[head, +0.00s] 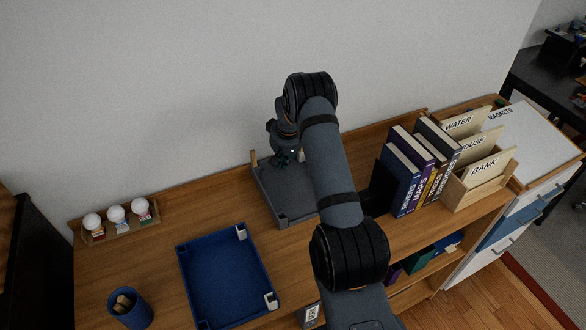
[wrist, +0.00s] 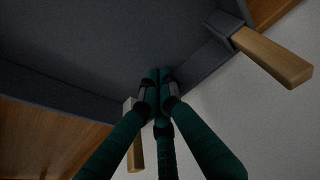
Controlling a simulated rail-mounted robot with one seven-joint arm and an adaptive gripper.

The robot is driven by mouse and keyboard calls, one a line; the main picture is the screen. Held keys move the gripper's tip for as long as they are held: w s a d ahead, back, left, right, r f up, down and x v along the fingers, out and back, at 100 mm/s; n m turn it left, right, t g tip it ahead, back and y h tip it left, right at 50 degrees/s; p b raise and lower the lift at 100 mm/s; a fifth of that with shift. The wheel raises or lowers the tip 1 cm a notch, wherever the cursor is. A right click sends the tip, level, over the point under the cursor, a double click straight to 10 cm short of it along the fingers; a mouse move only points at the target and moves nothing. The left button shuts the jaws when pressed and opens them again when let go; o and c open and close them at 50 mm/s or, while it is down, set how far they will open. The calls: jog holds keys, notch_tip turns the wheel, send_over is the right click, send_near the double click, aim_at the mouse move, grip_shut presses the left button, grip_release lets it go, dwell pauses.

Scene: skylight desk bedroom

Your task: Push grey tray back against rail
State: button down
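The grey tray (head: 297,218) lies on the wooden shelf top, towards the back wall, partly hidden by my arm. It fills the upper part of the wrist view (wrist: 95,55). A wooden rail (head: 215,179) runs along the back of the shelf top. A light wooden post stands at the tray's back left corner (head: 253,158); the wrist view shows two wooden pieces, one at a tray corner (wrist: 272,56). My gripper (head: 285,160) is over the tray's back part. Its green fingertips (wrist: 160,78) are together with nothing between them. I cannot tell whether they touch the tray.
A blue tray (head: 225,280) lies in front and left. A blue cup (head: 130,308) and a holder with white balls (head: 117,222) are further left. Upright books (head: 405,180) and labelled wooden sorters (head: 480,180) stand right of my arm.

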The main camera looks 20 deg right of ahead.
jog(key=shift+w+r, duration=0.2)
jog(key=shift+w, duration=0.1)
